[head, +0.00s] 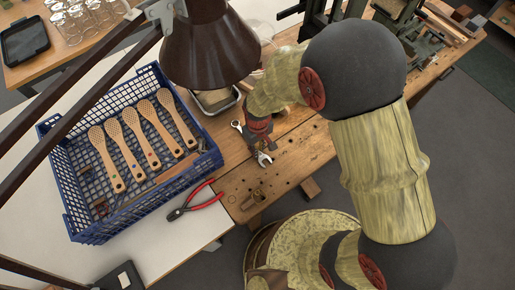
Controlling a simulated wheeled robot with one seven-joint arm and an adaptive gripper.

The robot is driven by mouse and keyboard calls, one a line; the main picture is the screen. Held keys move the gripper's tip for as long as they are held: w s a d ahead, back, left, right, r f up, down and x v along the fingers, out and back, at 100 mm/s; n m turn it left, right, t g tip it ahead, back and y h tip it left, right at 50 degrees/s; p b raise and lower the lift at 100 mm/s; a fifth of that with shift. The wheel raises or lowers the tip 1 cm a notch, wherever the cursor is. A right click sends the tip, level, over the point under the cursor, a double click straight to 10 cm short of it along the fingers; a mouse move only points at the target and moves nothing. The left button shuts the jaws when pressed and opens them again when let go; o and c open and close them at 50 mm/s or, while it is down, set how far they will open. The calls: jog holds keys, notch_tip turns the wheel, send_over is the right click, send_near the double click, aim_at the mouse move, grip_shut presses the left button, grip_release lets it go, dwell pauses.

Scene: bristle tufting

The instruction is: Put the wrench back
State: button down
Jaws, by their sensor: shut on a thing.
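A silver wrench (264,158) shows at the wooden workbench's near left part. One end shows below my gripper and a ring-shaped end shows to its left; the middle is hidden behind the gripper. My gripper (259,139), at the end of my wood-patterned arm, points down and is shut on the wrench. I cannot tell whether the wrench touches the bench or hangs just above it.
A blue crate (140,206) with several wooden brush bodies stands left. Red-handled pliers (203,203) lie beside it. A dark lamp shade (208,50) hangs above, near my gripper. A metal tray (217,104) sits behind. The wooden workbench (290,175) has bare room with holes.

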jog(key=shift+r, duration=0.1)
jog(key=c, duration=1.8)
grip_release()
jog(key=shift+o, duration=0.2)
jog(key=w+d+r+m+t+p, duration=0.1)
jog(key=d+r+p, duration=0.1)
jog(key=r, duration=0.9)
jog(key=d+r+m+p, duration=0.1)
jog(key=d+r, duration=0.2)
jog(key=r, duration=0.7)
jog(key=s+d+r+m+t, duration=0.2)
jog(key=s+d+r, duration=0.4)
jog(key=r, duration=0.3)
jog(key=s+d+r+m+t, duration=0.2)
jog(key=s+d+r, duration=0.4)
jog(key=d+r, duration=0.3)
jog(key=shift+s+m+t, duration=0.3)
jog(key=shift+s+m, duration=0.05)
jog(key=shift+m, duration=0.35)
jog(key=shift+r, duration=0.1)
